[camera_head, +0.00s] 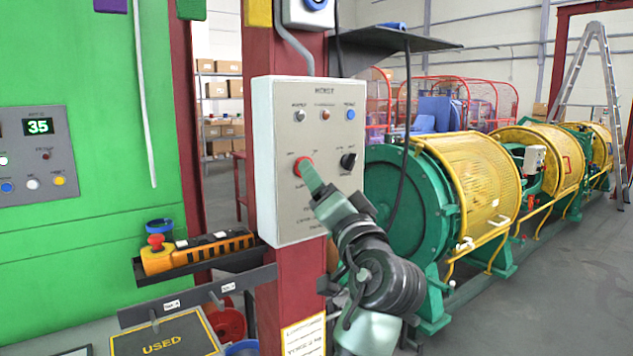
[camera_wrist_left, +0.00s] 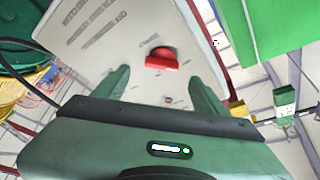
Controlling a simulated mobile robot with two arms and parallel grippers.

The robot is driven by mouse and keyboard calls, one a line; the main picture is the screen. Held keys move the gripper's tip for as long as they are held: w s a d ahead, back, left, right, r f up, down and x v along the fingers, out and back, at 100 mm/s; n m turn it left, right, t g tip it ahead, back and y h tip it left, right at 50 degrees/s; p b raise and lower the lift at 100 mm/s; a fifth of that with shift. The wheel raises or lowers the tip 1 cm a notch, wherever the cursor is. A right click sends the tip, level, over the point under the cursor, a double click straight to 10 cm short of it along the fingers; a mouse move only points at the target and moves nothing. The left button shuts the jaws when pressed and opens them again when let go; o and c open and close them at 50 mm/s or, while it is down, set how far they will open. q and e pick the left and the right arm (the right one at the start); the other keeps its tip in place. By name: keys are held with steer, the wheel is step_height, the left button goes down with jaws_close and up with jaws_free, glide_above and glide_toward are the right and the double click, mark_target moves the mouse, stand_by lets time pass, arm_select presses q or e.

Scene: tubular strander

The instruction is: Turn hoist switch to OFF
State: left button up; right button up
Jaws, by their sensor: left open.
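A pale grey control box (camera_head: 290,205), with a title that seems to read HOIST, is fixed to a red post. It carries a red knob (camera_head: 300,164) at left and a black rotary knob (camera_head: 348,161) at right; their small labels are unreadable. My left gripper (camera_head: 308,173) is in front of the box, partly covering the red knob. In the left wrist view the open fingers (camera_wrist_left: 158,76) point at the panel, with the red knob (camera_wrist_left: 161,59) ahead between them; contact is not evident. The black knob is not visible there. My right gripper is not in view.
Above the knobs sit small buttons, including a blue one (camera_head: 350,114). A shelf with a yellow-black pendant (camera_head: 200,252) is at lower left. A green cabinet (camera_head: 85,120) stands left. A green drum with yellow mesh guards (camera_head: 470,180) stands right, behind a hanging black cable.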

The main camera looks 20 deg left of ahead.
arm_select(q)
steer(key=v, duration=0.2)
steer(key=shift+s+d+f, duration=0.1)
steer(key=shift+s+d, duration=0.15)
steer(key=shift+s, duration=0.05)
